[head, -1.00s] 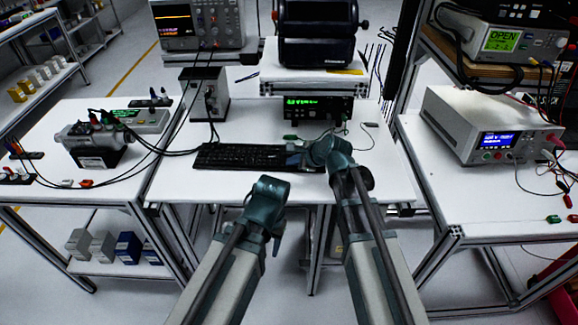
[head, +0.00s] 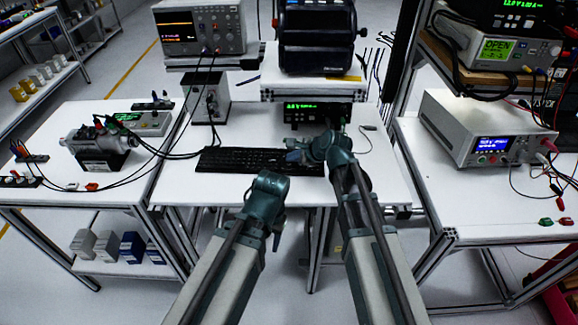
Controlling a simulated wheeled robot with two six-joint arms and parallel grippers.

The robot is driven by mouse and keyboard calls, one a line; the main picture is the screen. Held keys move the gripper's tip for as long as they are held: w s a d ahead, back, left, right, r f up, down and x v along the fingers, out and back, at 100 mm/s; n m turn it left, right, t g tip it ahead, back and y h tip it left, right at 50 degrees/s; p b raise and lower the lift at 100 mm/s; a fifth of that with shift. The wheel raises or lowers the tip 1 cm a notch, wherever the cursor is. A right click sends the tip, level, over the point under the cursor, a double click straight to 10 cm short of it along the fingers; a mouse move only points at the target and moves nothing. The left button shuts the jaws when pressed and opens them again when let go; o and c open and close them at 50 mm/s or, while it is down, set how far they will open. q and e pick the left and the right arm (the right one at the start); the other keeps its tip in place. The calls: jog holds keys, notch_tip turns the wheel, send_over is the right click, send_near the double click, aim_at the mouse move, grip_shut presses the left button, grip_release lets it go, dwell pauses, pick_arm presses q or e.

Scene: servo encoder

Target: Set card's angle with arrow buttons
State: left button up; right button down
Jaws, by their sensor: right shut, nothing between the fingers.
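A black keyboard (head: 240,159) lies on the white middle bench; its right end is hidden behind my right arm. The arrow buttons cannot be made out. My right gripper (head: 294,150) is shut and empty, at the keyboard's right end; I cannot tell whether it touches the keys. A small black instrument with a green display (head: 301,106) stands behind it, partly covered by the arm. My left arm reaches in below the bench's front edge, and its gripper fingers do not show clearly. I cannot pick out a card.
A motor unit (head: 98,147) with cables stands on the left bench. An oscilloscope (head: 200,28) stands at the back. A power supply (head: 486,130) stands on the right bench.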

notch_tip(320, 180, up, 3)
jog(key=shift+f+p, duration=0.15)
jog(key=shift+p, duration=0.8)
jog(key=s+f+n, duration=0.1)
jog(key=s, duration=0.1)
jog(key=s+f+n+g, duration=0.1)
jog(key=s+n, duration=0.1)
jog(key=s+a+n+g+h, duration=0.1)
jog(key=s+n, duration=0.1)
jog(key=shift+s+f, duration=0.35)
jog(key=shift+f, duration=0.05)
jog(key=s+d+f+n+g+h, duration=0.2)
jog(key=s+d+n+h, duration=0.1)
jog(key=s+n, duration=0.5)
jog(key=s+d+f+n+g+h, duration=0.1)
jog(key=s+d+n+g+h, duration=0.2)
jog(key=s+n, duration=0.6)
jog(key=shift+s+f+h, duration=0.3)
jog(key=shift+s+f, duration=0.1)
jog(key=shift+s, duration=0.85)
dwell(0.7)
